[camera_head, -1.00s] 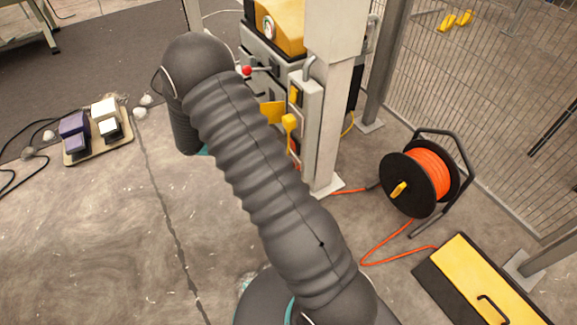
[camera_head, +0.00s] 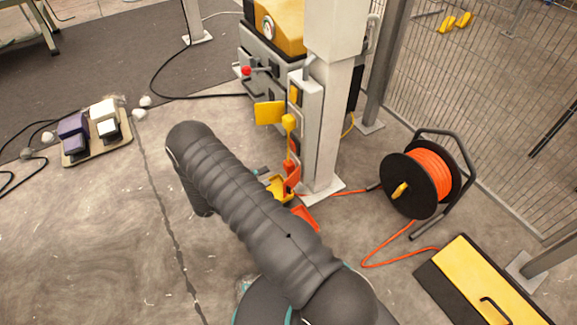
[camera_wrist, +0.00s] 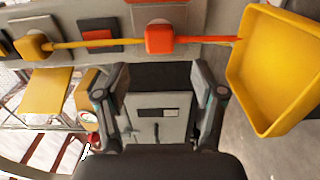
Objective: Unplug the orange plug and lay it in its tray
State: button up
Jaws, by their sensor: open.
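The orange plug (camera_wrist: 160,40) sits against the grey socket panel in the wrist view, just beyond my fingers. An orange cord runs from it to the right. It also shows low on the post in the head view (camera_head: 292,174). My gripper (camera_wrist: 162,74) is open and empty, its two fingers spread, with the plug beyond the gap and not between the pads. An orange tray (camera_head: 307,218) shows partly behind my arm in the head view. A yellow tray (camera_head: 281,188) is just above it and shows large at the right of the wrist view (camera_wrist: 278,75).
A yellow plug (camera_wrist: 34,46) sits on the same panel, its cord crossing towards the orange plug. A yellow flap (camera_head: 269,113) sticks out of the post. An orange cable reel (camera_head: 427,172) and a yellow-lidded box (camera_head: 482,280) stand at right.

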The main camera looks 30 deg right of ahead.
aim_at(285, 168)
jog(key=d+p, duration=0.1)
jog(key=d, duration=0.6)
jog(key=shift+w, duration=0.1)
jog(key=shift+d, duration=1)
jog(key=shift+b, duration=0.85)
jog(key=shift+c, duration=0.3)
grip_shut()
jog(key=shift+a, duration=0.15)
